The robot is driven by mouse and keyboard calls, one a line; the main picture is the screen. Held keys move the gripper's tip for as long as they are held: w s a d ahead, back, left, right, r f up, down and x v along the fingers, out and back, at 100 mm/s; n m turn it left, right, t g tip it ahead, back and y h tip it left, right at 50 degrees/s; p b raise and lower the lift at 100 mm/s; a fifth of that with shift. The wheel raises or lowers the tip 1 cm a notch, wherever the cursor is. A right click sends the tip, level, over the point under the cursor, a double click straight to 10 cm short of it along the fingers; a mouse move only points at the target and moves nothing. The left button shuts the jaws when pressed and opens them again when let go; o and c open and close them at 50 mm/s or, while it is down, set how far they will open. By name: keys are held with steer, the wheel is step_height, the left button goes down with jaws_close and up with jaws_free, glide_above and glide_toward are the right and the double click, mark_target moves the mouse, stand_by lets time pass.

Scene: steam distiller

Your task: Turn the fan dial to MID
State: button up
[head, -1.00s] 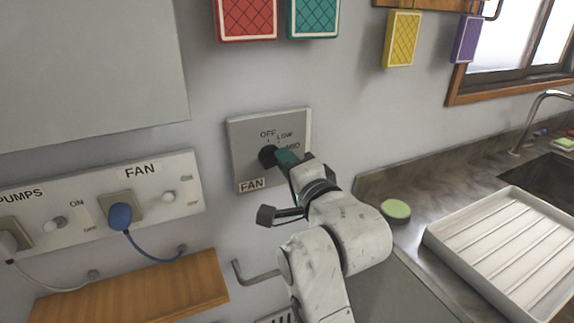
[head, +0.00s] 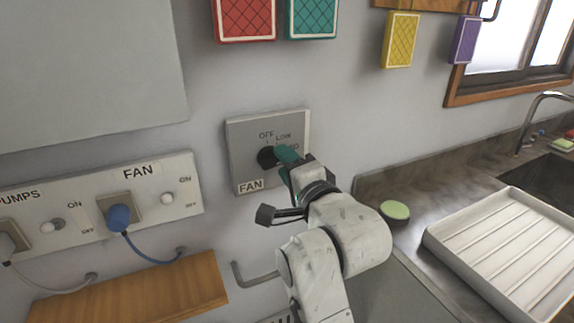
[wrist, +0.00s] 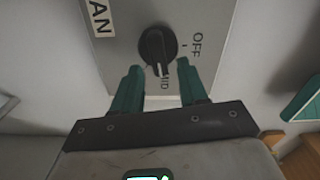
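The fan dial is a round black knob (wrist: 157,45) on a grey plate (wrist: 118,50). Its white pointer mark faces down in the wrist view, toward the MID label (wrist: 164,83). OFF is at the right there; LOW is not visible, probably behind a finger. My gripper (wrist: 158,67) has teal fingers spread apart, with tips just short of the knob's two sides in the picture. It also shows in the head view (head: 288,154). Contact is not clear.
A socket panel (head: 70,221) with a blue plug (head: 119,216) is left of the dial. A wooden shelf (head: 140,290) is below it. A white drying tray (head: 505,240) and a green round sponge (head: 395,211) are on the counter at right.

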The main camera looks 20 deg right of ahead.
steer(key=s+b, duration=0.1)
steer(key=s, duration=0.9)
steer(key=shift+s, duration=0.4)
steer(key=s+d+f+n+g+p, duration=0.1)
steer(key=s+d+f+n+g, duration=0.15)
steer(key=f, duration=0.45)
steer(key=s+d+f+n+g+h, duration=0.1)
steer(key=s+f+n+g, duration=0.2)
steer(key=f, duration=0.4)
steer(key=s+d+f+n+g+p, duration=0.1)
steer(key=s+d+f+n+g, duration=0.15)
steer(key=f, duration=0.45)
steer(key=s+f+n+g+p, duration=0.1)
steer(key=s+f+n+g, duration=0.2)
steer(key=s+f, duration=0.4)
steer(key=s+f+n+g, duration=0.4)
steer(key=s+f+g, duration=0.2)
steer(key=s, duration=0.6)
steer(key=shift+f+n+y+p, duration=0.3)
steer(key=shift+f+y+p, duration=0.1)
steer(key=shift+f, duration=0.15)
steer(key=shift+a, duration=0.1)
